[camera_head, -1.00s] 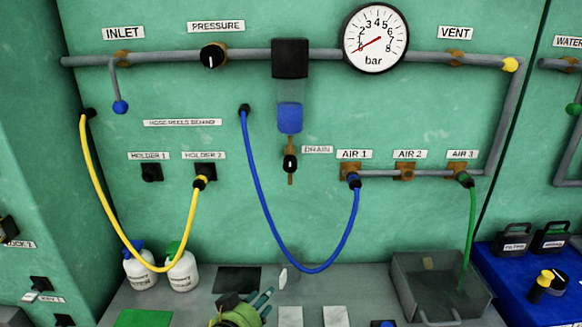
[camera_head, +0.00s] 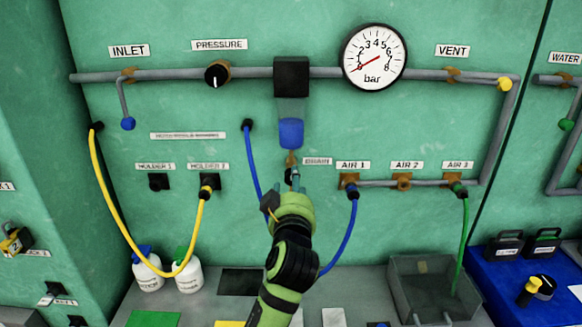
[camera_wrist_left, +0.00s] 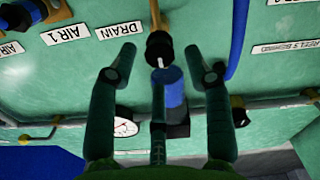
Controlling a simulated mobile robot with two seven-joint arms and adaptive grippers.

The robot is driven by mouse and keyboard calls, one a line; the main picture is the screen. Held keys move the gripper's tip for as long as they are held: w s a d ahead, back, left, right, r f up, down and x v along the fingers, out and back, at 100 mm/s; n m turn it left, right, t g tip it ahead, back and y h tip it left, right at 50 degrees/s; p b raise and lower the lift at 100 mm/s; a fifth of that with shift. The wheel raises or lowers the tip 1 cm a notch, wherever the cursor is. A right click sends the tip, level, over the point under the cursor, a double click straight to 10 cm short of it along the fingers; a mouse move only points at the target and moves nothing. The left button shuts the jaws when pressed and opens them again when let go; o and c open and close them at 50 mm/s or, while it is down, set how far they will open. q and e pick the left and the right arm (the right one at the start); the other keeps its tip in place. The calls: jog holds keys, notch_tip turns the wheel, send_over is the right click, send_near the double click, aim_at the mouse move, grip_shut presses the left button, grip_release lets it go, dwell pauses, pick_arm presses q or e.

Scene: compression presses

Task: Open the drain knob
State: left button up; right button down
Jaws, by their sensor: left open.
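The black drain knob (camera_wrist_left: 159,47) with a white mark sits below the blue-bottomed filter bowl (camera_head: 291,132) on the green wall. The DRAIN label (camera_head: 318,161) is to its right in the head view and also shows in the wrist view (camera_wrist_left: 120,29). My left gripper (camera_head: 294,184) is raised at the knob, which it partly hides in the head view. In the wrist view its fingers (camera_wrist_left: 160,65) are spread, with the knob just ahead of the gap between them. Nothing is held, and I cannot tell whether a finger touches the knob. My right gripper is not in view.
A blue hose (camera_head: 345,238) loops behind my left arm to AIR 1. A yellow hose (camera_head: 105,193) hangs on the left and a green hose (camera_head: 463,235) on the right. A pressure gauge (camera_head: 373,57) is above right. Bottles (camera_head: 188,276) and a grey bin (camera_head: 404,290) stand on the bench.

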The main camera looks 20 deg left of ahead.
pick_arm(q)
jog(key=p+x, duration=0.2)
jog(key=x, duration=0.4)
jog(key=shift+s, duration=0.1)
jog(key=shift+w+a+f, duration=0.1)
jog(key=shift+w+f, duration=0.05)
jog(key=shift+w, duration=0.1)
grip_shut()
